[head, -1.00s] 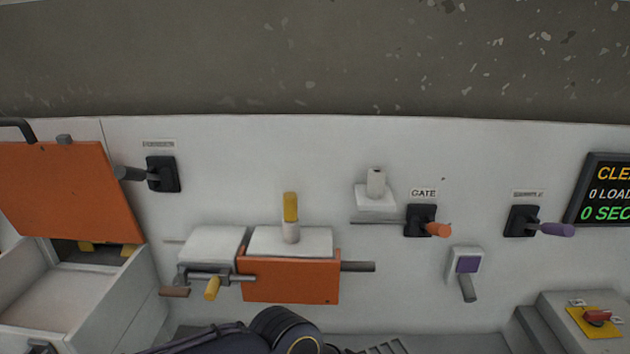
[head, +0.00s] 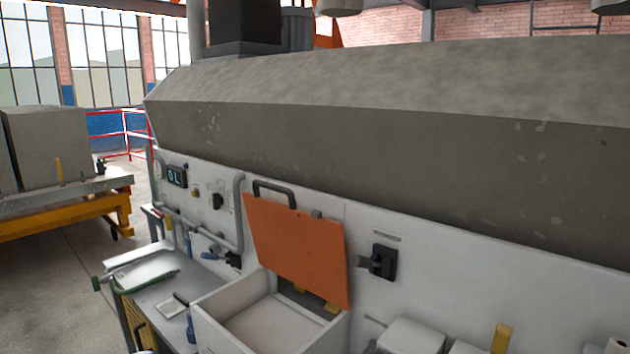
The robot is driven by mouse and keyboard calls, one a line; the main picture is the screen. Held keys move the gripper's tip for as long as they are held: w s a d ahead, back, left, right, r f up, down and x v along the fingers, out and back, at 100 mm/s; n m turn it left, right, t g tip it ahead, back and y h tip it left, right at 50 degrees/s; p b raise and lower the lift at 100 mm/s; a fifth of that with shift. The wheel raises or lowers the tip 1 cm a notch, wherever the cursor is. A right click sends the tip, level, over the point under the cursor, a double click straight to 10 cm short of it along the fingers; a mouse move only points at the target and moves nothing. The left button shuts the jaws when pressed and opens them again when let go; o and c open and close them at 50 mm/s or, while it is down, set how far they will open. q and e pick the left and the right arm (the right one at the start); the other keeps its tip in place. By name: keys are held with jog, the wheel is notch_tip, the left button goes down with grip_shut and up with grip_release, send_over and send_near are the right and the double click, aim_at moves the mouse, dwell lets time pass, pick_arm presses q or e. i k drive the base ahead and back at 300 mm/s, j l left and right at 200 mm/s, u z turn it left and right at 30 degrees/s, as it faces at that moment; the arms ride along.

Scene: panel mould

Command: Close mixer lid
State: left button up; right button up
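The mixer lid is an orange panel (head: 295,248) with a dark bar handle (head: 273,190) at its top left. In the head view it stands raised at the back of an open white box (head: 240,312) on the panel wall. The box's inside is in view and looks empty, with yellow parts at the back under the lid. Neither of my grippers shows in the head view.
A black lever switch (head: 382,262) is right of the lid. White blocks and a yellow handle (head: 501,338) lie at lower right. A grey bench with tools (head: 150,278) stands left of the box. Open floor (head: 62,290) lies farther left.

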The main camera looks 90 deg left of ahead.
aim_at(307, 249)
jog(key=u, duration=1.25)
